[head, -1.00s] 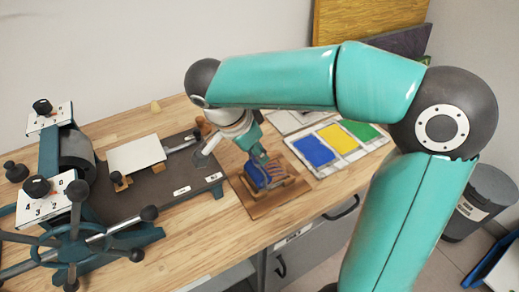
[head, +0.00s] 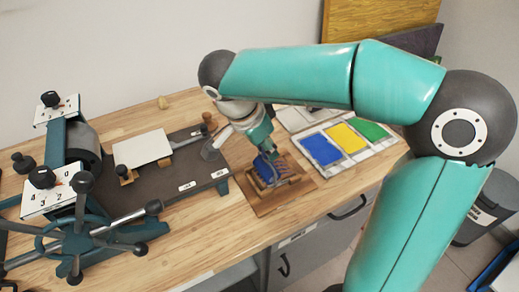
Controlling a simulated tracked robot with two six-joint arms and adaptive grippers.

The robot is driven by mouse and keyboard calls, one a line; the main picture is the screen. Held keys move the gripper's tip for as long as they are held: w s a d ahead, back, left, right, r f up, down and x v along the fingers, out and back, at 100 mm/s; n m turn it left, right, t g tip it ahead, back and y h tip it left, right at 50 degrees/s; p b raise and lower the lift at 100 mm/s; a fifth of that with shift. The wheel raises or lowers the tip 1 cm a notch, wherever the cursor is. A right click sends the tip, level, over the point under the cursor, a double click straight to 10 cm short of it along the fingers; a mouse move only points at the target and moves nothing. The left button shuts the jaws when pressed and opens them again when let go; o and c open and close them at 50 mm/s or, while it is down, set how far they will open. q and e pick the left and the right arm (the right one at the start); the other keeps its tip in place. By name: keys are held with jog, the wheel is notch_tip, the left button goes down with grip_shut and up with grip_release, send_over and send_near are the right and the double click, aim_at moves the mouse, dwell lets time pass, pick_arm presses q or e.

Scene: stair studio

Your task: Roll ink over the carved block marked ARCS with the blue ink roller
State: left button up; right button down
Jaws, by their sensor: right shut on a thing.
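My right gripper (head: 264,146) is shut on the blue ink roller (head: 267,171), whose blue part shows just below the fingers. The roller is over the carved block (head: 291,184) in a wooden holder on a wooden board (head: 266,207). It seems to touch the block's face, but contact is hard to tell at this size. Blue marks show around the roller, and the block's marking cannot be read. My left gripper is not in view.
A tray with blue (head: 321,149), yellow (head: 343,138) and green (head: 370,130) ink slabs lies right of the board. A press (head: 76,150) with a spoked wheel and a white sheet (head: 142,148) on its bed stands left. A bin (head: 484,205) stands at right.

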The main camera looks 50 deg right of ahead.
jog(key=shift+s+d+b, duration=0.15)
jog(key=shift+s+d, duration=0.1)
jog(key=shift+d, duration=0.45)
jog(key=shift+s+d+b, duration=0.2)
jog(key=shift+d, duration=0.55)
jog(key=shift+s+d+b, duration=0.15)
jog(key=shift+s+d, duration=0.1)
jog(key=shift+d, duration=0.45)
jog(key=shift+s+d, duration=0.15)
jog(key=shift+d, duration=0.35)
jog(key=shift+s+d, duration=0.15)
jog(key=shift+d, duration=0.35)
jog(key=shift+w+a, duration=0.3)
jog(key=shift+a, duration=0.6)
jog(key=w+a, duration=0.2)
jog(key=a, duration=0.5)
jog(key=shift+w+r, duration=0.1)
jog(key=shift+r, duration=0.1)
notch_tip(320, 180, up, 7)
jog(key=p, duration=0.5)
jog(key=shift+f, duration=0.15)
